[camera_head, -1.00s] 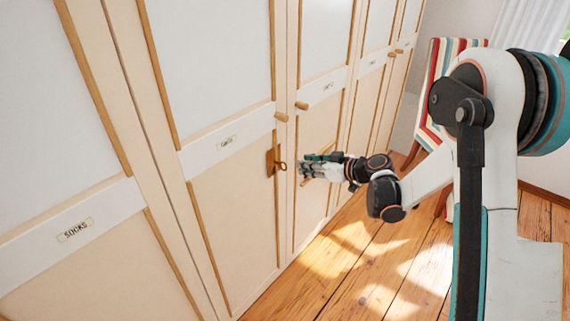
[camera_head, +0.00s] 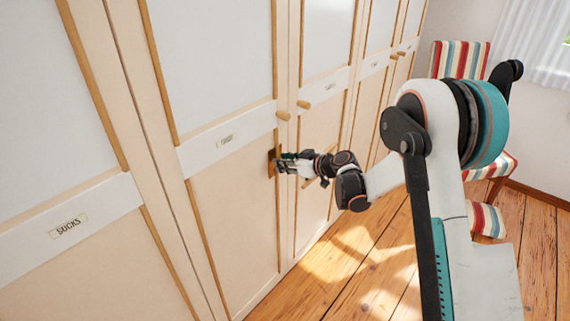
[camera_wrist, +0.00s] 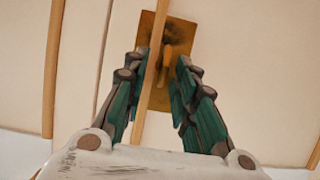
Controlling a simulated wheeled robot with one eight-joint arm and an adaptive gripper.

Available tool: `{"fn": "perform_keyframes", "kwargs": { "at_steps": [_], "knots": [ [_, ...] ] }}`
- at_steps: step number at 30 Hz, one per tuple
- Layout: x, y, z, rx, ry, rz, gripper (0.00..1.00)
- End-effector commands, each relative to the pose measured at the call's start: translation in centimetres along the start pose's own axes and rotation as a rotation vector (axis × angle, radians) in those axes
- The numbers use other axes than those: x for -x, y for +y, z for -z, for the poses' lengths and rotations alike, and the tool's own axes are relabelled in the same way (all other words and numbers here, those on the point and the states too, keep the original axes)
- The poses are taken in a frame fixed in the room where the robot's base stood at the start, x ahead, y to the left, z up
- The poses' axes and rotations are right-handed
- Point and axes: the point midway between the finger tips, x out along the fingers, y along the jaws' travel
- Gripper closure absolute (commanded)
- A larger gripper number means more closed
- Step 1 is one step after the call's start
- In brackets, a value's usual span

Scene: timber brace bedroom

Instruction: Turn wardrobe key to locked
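The wardrobe lock's brass plate (camera_head: 271,157) is on the edge of the door with a small label, at mid-height. In the wrist view the plate (camera_wrist: 187,29) shows beyond my fingertips. The key (camera_wrist: 167,62) is a dim brass shape in front of the plate, between the fingertips; its exact angle is hard to tell. My gripper (camera_wrist: 163,66) is open, with one finger on either side of the key and a gap between them. In the head view my gripper (camera_head: 279,164) is right at the plate and hides the key.
Wooden door knobs (camera_head: 284,115) stand out above the lock. A wooden trim strip (camera_wrist: 150,80) runs past the left finger. A striped chair (camera_head: 462,60) stands at the back right. The wooden floor (camera_head: 370,260) before the wardrobe is clear.

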Motion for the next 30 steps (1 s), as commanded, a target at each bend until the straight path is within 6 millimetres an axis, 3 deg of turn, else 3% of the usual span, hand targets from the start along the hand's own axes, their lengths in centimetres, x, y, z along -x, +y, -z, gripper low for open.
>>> {"fn": "perform_keyframes", "kwargs": {
  "at_steps": [2,5,19,30],
  "knots": [
    [0.02,-0.01,0.0,0.0,0.0,0.0,0.79],
    [0.02,-0.01,0.0,0.0,0.0,0.0,1.0],
    [0.02,0.14,-0.05,-0.042,0.0,0.017,1.0],
    [-0.03,0.67,-0.21,-0.284,0.0,0.117,1.0]
  ]
}}
